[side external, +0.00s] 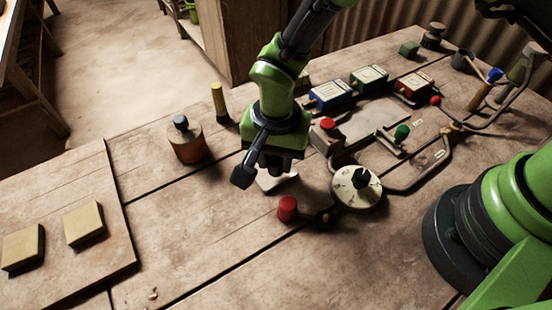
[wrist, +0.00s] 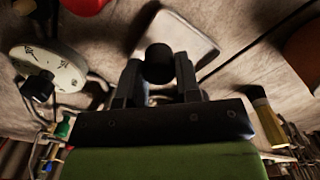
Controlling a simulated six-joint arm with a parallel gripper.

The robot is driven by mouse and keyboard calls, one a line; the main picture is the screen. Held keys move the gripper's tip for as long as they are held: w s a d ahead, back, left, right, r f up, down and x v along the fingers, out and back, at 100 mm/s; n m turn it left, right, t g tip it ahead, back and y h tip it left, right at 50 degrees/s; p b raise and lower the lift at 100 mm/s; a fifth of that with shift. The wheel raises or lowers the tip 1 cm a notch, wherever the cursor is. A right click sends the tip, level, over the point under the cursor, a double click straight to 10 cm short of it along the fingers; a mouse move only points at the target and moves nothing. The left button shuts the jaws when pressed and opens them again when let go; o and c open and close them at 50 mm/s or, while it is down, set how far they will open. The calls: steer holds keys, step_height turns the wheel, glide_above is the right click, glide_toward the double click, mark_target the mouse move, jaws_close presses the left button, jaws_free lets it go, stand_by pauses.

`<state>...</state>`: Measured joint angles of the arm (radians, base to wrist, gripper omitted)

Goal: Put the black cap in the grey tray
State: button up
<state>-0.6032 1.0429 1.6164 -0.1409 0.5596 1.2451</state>
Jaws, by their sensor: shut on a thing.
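My gripper (wrist: 158,72) is shut on the black cap (wrist: 158,62), a dark rounded piece held between the two fingertips in the wrist view. The grey tray (wrist: 188,38) is a pale, shallow, square piece just beyond the cap in that view. In the side external view my gripper (side external: 264,168) points down over the tray (side external: 282,183), which is partly hidden behind it. The cap cannot be made out there. The cap overlaps the tray in the wrist view; the gap between them cannot be judged.
A dial with a black knob (side external: 356,188) and a red knob (side external: 287,208) stand close to the tray. An amber jar (side external: 186,142) and a yellow-topped marker (side external: 219,101) are to the left. Coloured boxes (side external: 368,78) stand behind. The front table boards are mostly clear.

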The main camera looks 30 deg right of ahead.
steer(key=shift+f, duration=0.7)
steer(key=o, duration=0.9)
steer(key=shift+f, duration=0.1)
